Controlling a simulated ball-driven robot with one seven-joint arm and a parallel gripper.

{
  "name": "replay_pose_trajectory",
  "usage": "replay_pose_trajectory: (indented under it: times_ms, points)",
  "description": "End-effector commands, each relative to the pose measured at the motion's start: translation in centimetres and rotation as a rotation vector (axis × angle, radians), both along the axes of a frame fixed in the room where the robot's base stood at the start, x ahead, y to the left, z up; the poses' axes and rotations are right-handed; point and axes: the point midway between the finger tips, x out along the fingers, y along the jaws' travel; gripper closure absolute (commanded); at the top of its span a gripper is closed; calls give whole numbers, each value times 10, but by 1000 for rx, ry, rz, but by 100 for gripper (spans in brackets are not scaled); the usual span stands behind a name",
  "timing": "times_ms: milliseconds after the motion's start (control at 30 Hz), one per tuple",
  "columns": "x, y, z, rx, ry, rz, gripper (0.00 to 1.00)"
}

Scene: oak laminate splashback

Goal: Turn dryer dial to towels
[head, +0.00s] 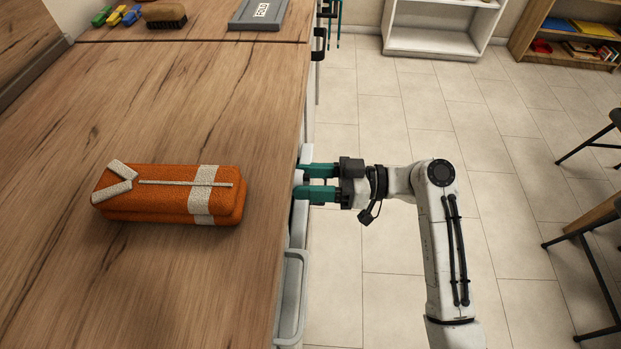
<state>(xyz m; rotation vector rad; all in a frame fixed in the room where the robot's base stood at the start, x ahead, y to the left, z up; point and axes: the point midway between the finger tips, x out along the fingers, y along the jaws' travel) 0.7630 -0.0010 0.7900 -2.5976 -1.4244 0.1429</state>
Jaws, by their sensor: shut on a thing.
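The dryer (297,236) stands under the right edge of the wooden counter, and only a thin strip of its white front shows from above. My gripper (306,181) reaches in from the right, level with that front. Its two teal fingers are shut on a small pale knob, the dryer dial (298,178), at the counter's edge. Most of the dial is hidden by the fingers and the counter. Its markings, including towels, and its pointer cannot be seen.
An orange bag (170,194) with pale straps lies on the counter (200,290). A grey folding board (258,14), a brush (164,15) and coloured pegs (118,15) lie at the back. A light door rim (290,299) juts out below the gripper in the picture. Tiled floor is clear around my arm.

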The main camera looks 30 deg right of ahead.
Motion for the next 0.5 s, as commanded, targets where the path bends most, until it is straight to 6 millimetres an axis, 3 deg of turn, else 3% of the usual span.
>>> replay_pose_trajectory:
  times_ms: [500]
  points:
    - [0, 0, 3, 158, 219, 0, 79]
